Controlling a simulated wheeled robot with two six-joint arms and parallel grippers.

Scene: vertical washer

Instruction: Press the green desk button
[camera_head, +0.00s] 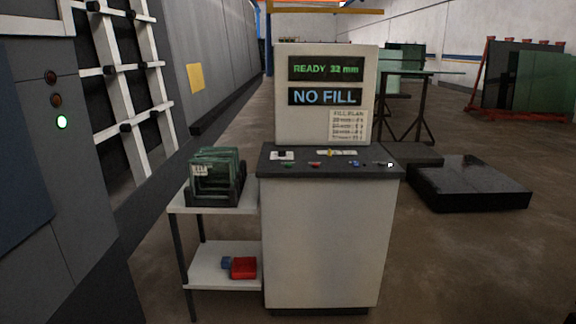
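A white control desk (325,235) with a dark top (338,172) stands in the middle of the head view. Several tiny controls lie along the top: a red one (315,165), a blue one (355,164), and a white one (390,165) near the right edge. A small greenish spot (288,165) sits left of the red one; it is too small to tell for sure that it is the green button. The screens above the desk read "READY 32 mm" (326,68) and "NO FILL" (325,96). Neither of my grippers is in view.
A shelf cart (215,207) with a rack of glass samples (217,177) and a red box (244,267) below stands against the desk's left side. A large machine (40,170) fills the left. A low black platform (468,184) lies to the right. Floor at front right is clear.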

